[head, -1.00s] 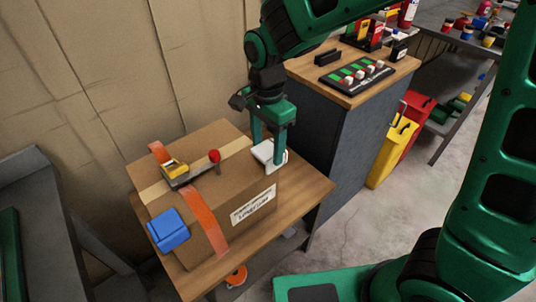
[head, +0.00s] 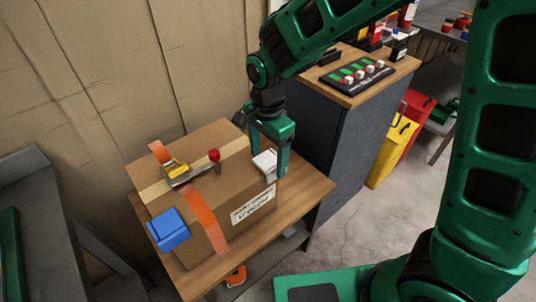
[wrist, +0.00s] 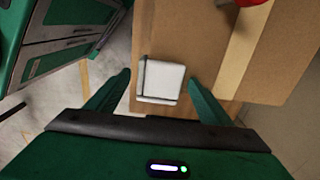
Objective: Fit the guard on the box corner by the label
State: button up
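The cardboard box (head: 215,200) stands on a small wooden table, with a white printed label (head: 253,205) on its front side. A white guard (head: 265,162) sits at the box's top corner right of the label. It also shows in the wrist view (wrist: 161,81), over the corner's edge; whether it is fully seated I cannot tell. My gripper (head: 269,160) is over that corner. In the wrist view my gripper (wrist: 158,79) is open, with a finger on each side of the guard and gaps between. A blue guard (head: 168,229) covers the front left corner.
An orange strap (head: 205,218) crosses the box. A tool with a red knob (head: 214,156) lies on top. A grey cabinet (head: 340,145) with a switch panel stands close on the right. Yellow (head: 391,150) and red bins are beyond it. A cardboard-coloured wall is behind.

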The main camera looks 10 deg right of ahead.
aim_at(269, 161)
notch_tip(269, 161, up, 12)
jog(key=shift+r, duration=0.15)
dwell(0.6)
jog(key=shift+d, duration=0.1)
jog(key=s+d+n, duration=0.1)
jog(key=d, duration=1.3)
jog(key=s+d+f+n, duration=0.2)
jog(key=s+d+n, duration=0.1)
jog(key=s+d, duration=1.6)
jog(key=shift+s+d+f+n, duration=0.15)
jog(key=shift+s+d+n, duration=0.25)
jog(key=shift+d, duration=0.65)
